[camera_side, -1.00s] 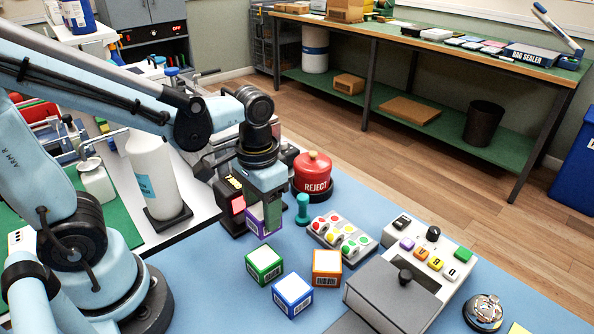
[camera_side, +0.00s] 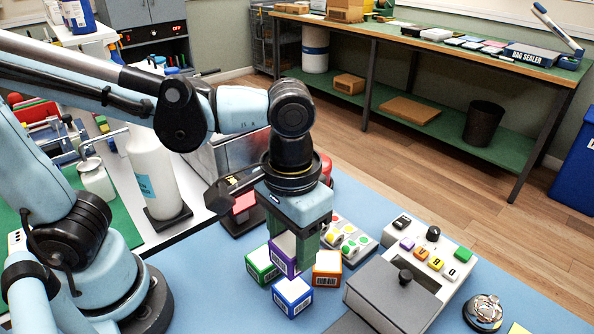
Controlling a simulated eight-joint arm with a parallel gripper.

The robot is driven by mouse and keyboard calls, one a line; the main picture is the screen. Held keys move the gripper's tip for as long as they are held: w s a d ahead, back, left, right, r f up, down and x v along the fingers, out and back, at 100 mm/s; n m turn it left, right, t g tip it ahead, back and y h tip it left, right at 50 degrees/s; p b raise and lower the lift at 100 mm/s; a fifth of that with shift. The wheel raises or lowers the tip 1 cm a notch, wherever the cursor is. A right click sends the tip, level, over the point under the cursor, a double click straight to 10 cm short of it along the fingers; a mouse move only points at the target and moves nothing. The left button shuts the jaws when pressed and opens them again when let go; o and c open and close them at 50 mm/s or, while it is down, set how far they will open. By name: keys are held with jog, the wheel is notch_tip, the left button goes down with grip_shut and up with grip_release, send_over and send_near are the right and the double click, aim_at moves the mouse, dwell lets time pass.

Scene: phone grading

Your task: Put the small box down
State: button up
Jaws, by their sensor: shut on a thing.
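A small white box with purple edges and a barcode (camera_side: 283,254) is in my gripper (camera_side: 292,238). My gripper points down and is shut on this box. The box overlaps a green-edged box (camera_side: 260,265) and an orange-edged box (camera_side: 327,268) in the side view, and it shows just above a blue-edged box (camera_side: 292,296). I cannot tell for sure whether it touches any of them or hangs above the blue mat.
A grey lidded case (camera_side: 385,296) and a button panel (camera_side: 432,250) stand to the right. A sticker tray (camera_side: 350,240) lies behind the boxes. A bell (camera_side: 484,312) is at the front right. The blue mat (camera_side: 215,290) is bare to the left.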

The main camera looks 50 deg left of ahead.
jog(key=w+a+f, duration=0.4)
jog(key=w+a, duration=0.1)
jog(key=w+a+f, duration=0.2)
jog(key=w+a, duration=0.1)
jog(key=shift+f, duration=2.4)
jog(key=shift+f, duration=0.1)
jog(key=o, duration=0.8)
jog(key=shift+c, duration=0.2)
notch_tip(320, 180, up, 12)
jog(key=s+a+t, duration=0.2)
jog(key=a+t, duration=0.5)
jog(key=shift+s+a, duration=0.25)
jog(key=shift+a, duration=0.05)
